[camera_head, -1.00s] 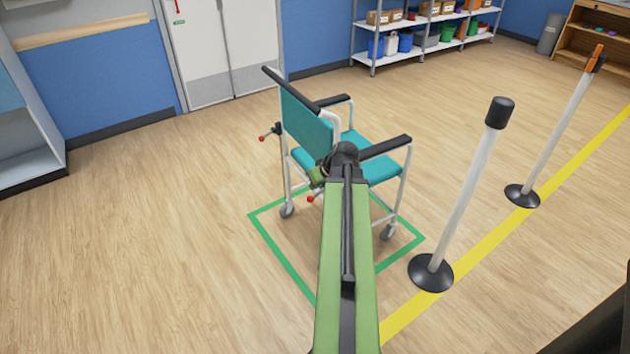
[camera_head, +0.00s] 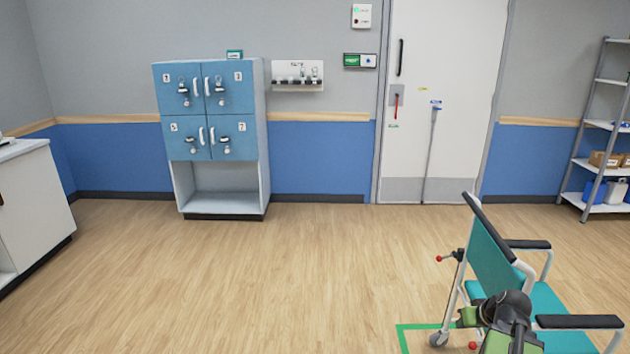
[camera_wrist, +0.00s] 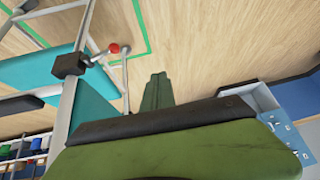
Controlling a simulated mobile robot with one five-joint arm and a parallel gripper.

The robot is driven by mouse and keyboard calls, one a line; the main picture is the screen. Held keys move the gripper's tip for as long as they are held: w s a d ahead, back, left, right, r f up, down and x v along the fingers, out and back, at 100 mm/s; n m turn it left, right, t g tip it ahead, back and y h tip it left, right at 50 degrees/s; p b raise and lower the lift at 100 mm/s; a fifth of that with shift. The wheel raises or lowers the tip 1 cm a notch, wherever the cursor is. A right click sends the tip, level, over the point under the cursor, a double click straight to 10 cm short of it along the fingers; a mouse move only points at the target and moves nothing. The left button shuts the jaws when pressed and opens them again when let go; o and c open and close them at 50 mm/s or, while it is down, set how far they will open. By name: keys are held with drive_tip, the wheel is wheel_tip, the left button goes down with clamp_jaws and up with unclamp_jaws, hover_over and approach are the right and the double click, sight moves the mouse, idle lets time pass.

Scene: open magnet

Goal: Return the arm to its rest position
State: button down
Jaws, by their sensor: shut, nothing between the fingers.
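My arm reaches in from the bottom right of the head view, with its green gripper end (camera_head: 468,316) in front of the teal wheeled chair (camera_head: 493,248). In the wrist view, the green fingers of my gripper (camera_wrist: 157,90) are together with nothing between them. The teal chair also shows at the left of the wrist view (camera_wrist: 50,62), with its pale frame, black clamp and red-knobbed lever (camera_wrist: 114,47). A black bar and a large green surface fill the lower middle of that view. I cannot tell whether my gripper touches the chair.
The chair stands at a green floor outline (camera_head: 402,340). A blue locker cabinet (camera_head: 262,150), a wall panel (camera_head: 297,76) and a pale door (camera_head: 455,110) are at the back. A white counter (camera_head: 35,215) is left and a shelf rack (camera_head: 600,130) right. The middle floor is clear.

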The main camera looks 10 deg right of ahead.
drive_tip(key=w+a+n+y, duration=0.1)
drive_tip(key=w+a+n, duration=0.1)
drive_tip(key=w+a, duration=0.35)
drive_tip(key=w+a+n+y, duration=0.1)
drive_tip(key=w+a, duration=0.1)
drive_tip(key=a, duration=0.7)
drive_tip(key=s+a+f+n+g, duration=0.1)
drive_tip(key=a+f+g, duration=0.15)
drive_tip(key=a, duration=1.05)
drive_tip(key=s+a+f+n+g, duration=0.1)
drive_tip(key=a+n+g, duration=0.15)
drive_tip(key=a, duration=1.15)
drive_tip(key=s+d+m+g+h+p, duration=0.1)
drive_tip(key=s+d+m+g+h, duration=0.1)
drive_tip(key=s+d+m, duration=0.15)
wheel_tip(320, 180, up, 14)
drive_tip(key=p, duration=1.3)
drive_tip(key=shift+a+f+m, duration=0.15)
drive_tip(key=shift+m, duration=0.25)
